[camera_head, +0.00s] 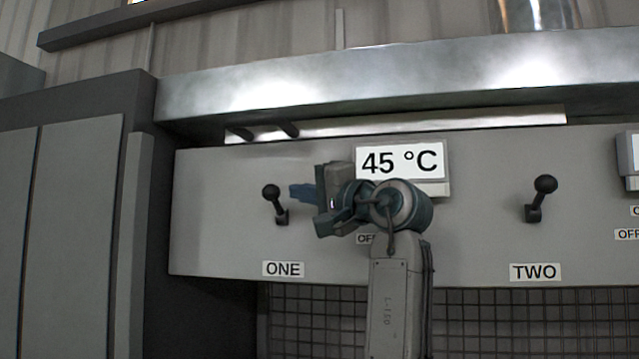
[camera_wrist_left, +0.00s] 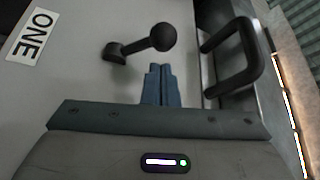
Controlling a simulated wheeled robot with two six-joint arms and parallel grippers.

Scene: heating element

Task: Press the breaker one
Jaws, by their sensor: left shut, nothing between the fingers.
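The breaker one lever (camera_head: 271,199) is a black ball-topped switch on the grey panel, above the ONE label (camera_head: 283,269). It points upward in the head view. In the left wrist view the lever's ball (camera_wrist_left: 163,37) is just beyond my fingertips, with its base to the left. My left gripper (camera_head: 294,192) is shut and empty, just right of the lever in the head view. Its blue fingers also show in the left wrist view (camera_wrist_left: 160,70). A small gap seems to lie between fingertips and ball. My right gripper is not in view.
A second black lever (camera_head: 542,190) stands above the TWO label (camera_head: 535,272). A 45 °C display (camera_head: 400,160) is behind my arm. A dark handle (camera_wrist_left: 235,55) sticks out beside the fingers in the left wrist view. A metal ledge (camera_head: 400,85) runs above the panel.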

